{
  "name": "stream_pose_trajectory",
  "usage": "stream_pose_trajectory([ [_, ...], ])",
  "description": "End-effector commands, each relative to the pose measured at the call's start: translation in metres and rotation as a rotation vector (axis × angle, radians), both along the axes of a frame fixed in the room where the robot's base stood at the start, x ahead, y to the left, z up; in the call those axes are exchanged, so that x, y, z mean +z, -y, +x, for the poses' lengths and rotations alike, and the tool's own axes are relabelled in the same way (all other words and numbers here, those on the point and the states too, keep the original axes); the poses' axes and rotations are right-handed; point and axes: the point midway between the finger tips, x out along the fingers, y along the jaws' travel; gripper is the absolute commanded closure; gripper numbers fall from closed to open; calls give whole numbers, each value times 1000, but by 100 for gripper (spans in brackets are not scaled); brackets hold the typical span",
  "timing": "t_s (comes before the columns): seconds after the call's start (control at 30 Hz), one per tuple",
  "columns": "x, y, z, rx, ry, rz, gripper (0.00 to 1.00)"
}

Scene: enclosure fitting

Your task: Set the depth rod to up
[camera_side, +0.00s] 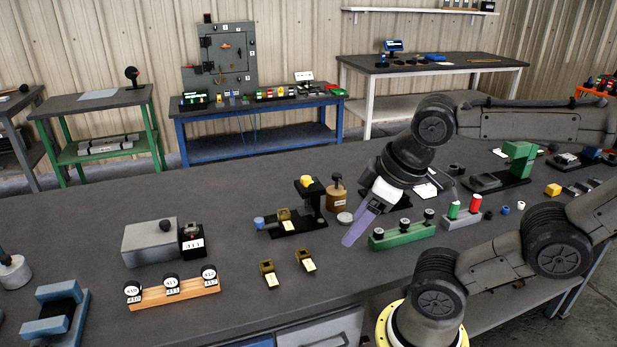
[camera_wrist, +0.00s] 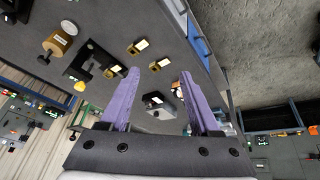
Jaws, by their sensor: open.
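I cannot single out the depth rod by any label. A black fixture (camera_side: 291,227) stands mid-table, with a yellow knob (camera_side: 306,181) on its upright post, a blue knob (camera_side: 259,222) at its left end and a small brass-coloured block between. In the wrist view the fixture (camera_wrist: 85,61) is at upper left, its yellow knob (camera_wrist: 80,86) below it. My gripper (camera_side: 350,238) has purple fingers and hangs above the table, right of the fixture and apart from it. In the wrist view my gripper (camera_wrist: 160,73) is open, with nothing held between the fingers.
A tan cylinder (camera_side: 337,199) with a dark knob and a small grey disc (camera_side: 345,218) stand between fixture and gripper. A green block with black knobs (camera_side: 404,236) is right of my fingers. Two brass-coloured blocks (camera_side: 268,272) (camera_side: 305,260) lie in front.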

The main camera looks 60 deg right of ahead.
Motion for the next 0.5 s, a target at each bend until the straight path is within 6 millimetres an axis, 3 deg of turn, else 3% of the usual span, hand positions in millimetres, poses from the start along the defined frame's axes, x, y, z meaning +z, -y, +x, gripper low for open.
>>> stream_pose_trajectory([
  [0.27,3,63,-5,120,-328,-356,36],
  [0.5,15,114,23,261,-696,-681,36],
])
